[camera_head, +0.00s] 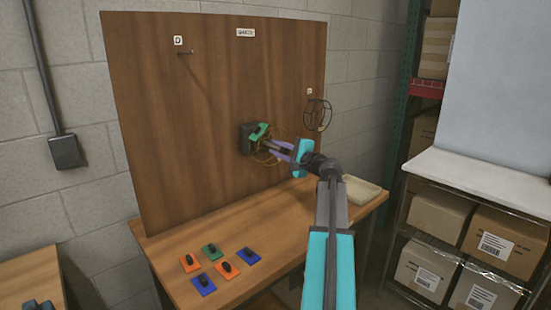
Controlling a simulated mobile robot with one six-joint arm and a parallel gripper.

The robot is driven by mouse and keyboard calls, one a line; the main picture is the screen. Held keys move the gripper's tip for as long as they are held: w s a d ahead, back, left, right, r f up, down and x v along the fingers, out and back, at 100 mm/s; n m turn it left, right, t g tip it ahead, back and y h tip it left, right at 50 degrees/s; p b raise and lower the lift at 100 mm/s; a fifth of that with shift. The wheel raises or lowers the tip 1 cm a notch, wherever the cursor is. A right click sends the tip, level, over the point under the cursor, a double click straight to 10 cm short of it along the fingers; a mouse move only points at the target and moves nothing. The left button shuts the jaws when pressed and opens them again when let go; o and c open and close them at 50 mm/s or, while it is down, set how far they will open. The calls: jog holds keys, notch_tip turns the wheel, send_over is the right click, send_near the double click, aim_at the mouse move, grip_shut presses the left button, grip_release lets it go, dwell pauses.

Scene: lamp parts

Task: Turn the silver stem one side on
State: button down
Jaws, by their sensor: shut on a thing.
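My gripper (270,149) has purple fingers and reaches left toward a black block (246,140) fixed on the upright wooden board. The fingers are shut on the silver stem at the front of this block. The stem is too small and too covered by the fingers to make out its turn. A green piece (260,131) sits on the block just above the fingertips. A thin yellowish wire ring (272,158) shows around and behind the fingers.
The wooden board (200,90) carries a peg (185,53) at upper left and a black wire cage (318,113) at right. Several coloured plates with black knobs lie on the bench (200,245). A pale tray (360,190) is at its right.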

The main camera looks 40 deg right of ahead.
jog(key=n+b, duration=0.2)
jog(key=b, duration=0.1)
jog(key=shift+d+f, duration=0.1)
jog(key=shift+d, duration=0.05)
jog(key=shift+n+b, duration=0.8)
jog(key=shift+b, duration=0.15)
jog(key=shift+r, duration=0.3)
jog(key=c, duration=1.6)
grip_release()
jog(key=shift+w+f, duration=0.1)
jog(key=shift+o, duration=0.2)
jog(key=shift+f, duration=0.1)
